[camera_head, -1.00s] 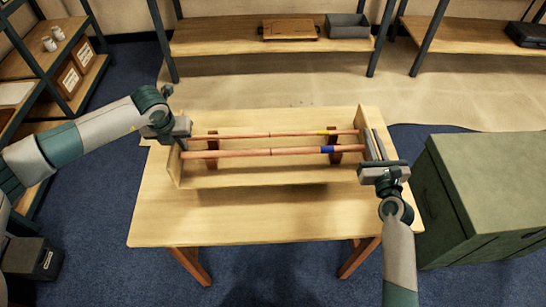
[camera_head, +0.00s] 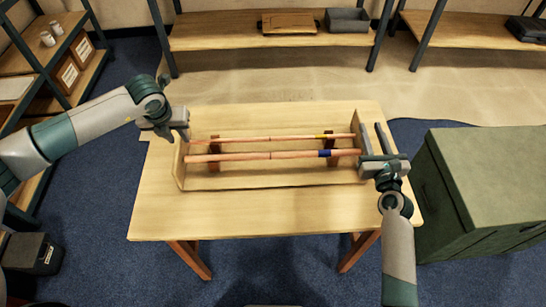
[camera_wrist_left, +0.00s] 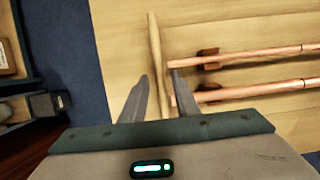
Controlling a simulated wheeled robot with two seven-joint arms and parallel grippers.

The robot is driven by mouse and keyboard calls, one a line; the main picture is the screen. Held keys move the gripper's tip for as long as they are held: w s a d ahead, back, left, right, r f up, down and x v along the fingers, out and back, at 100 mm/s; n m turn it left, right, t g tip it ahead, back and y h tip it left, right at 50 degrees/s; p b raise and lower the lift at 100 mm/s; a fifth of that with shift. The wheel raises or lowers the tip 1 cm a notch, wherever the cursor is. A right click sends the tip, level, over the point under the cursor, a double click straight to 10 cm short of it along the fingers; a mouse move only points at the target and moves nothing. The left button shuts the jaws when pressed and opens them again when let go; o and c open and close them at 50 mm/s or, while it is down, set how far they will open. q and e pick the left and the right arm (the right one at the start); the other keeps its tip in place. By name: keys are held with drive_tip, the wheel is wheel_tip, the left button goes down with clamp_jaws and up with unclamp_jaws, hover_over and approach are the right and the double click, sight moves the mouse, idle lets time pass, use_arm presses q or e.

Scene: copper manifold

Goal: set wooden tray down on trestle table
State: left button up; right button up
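The wooden tray (camera_head: 270,182) appears to rest level on the trestle table (camera_head: 270,216), near its middle and back. Two copper pipes lie across dark supports inside it: the rear pipe (camera_head: 270,137) has a yellow band, the front pipe (camera_head: 245,156) a blue one. My left gripper (camera_head: 184,133) is at the tray's left end. In the left wrist view, its fingers (camera_wrist_left: 158,88) are spread on either side of the tray's end wall (camera_wrist_left: 154,45), with gaps showing. My right gripper (camera_head: 374,140) is at the right end with its fingers apart; contact with that wall is unclear.
A green cabinet (camera_head: 485,170) stands close to the table's right side. Shelves at the back hold a wooden board (camera_head: 289,22) and a grey bin (camera_head: 347,20). A side shelf (camera_head: 75,52) is at left. The table's front strip is clear.

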use_arm(q)
drive_tip(key=v, duration=1)
drive_tip(key=shift+a, duration=0.1)
use_arm(e)
drive_tip(key=s, duration=1.2)
drive_tip(key=shift+d, duration=0.4)
use_arm(q)
drive_tip(key=shift+s, duration=0.1)
